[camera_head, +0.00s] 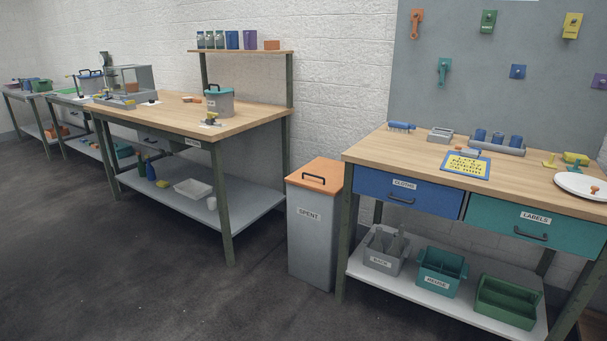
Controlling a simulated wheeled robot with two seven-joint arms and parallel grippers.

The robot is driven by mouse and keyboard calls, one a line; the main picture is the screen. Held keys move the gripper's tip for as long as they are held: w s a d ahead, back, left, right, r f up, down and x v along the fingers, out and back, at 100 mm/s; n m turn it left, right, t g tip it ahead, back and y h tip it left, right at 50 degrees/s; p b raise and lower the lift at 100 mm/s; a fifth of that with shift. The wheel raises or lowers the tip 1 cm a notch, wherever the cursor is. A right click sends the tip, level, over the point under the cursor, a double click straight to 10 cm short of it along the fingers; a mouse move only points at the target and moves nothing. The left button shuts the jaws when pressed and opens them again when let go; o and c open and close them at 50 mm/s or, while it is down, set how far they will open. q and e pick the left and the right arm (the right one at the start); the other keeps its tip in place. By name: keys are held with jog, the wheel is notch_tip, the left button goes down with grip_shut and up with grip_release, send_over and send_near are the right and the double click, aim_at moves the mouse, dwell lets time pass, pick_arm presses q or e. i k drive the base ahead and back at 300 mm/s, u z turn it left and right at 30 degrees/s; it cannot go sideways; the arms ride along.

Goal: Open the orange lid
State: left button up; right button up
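The orange lid (322,171) lies flat and closed on top of a tall grey bin (311,240) labelled "SPENT". A dark handle (314,178) stands on the lid near its front edge. The bin stands on the floor between two wooden-topped workbenches. The inside of the bin is hidden by the lid. Neither of my grippers shows in the head view.
The right workbench (400,155) has a blue drawer (407,190), a teal drawer (536,228) and a lower shelf with caddies. The left workbench (250,118) holds a lidded grey pot (219,102). The dark floor (190,290) in front of the bin is clear.

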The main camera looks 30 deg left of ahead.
aim_at(324, 176)
jog(key=u, duration=0.9)
jog(key=i, duration=0.9)
jog(key=u, duration=1.1)
jog(key=i, duration=1.25)
jog(key=z, duration=0.05)
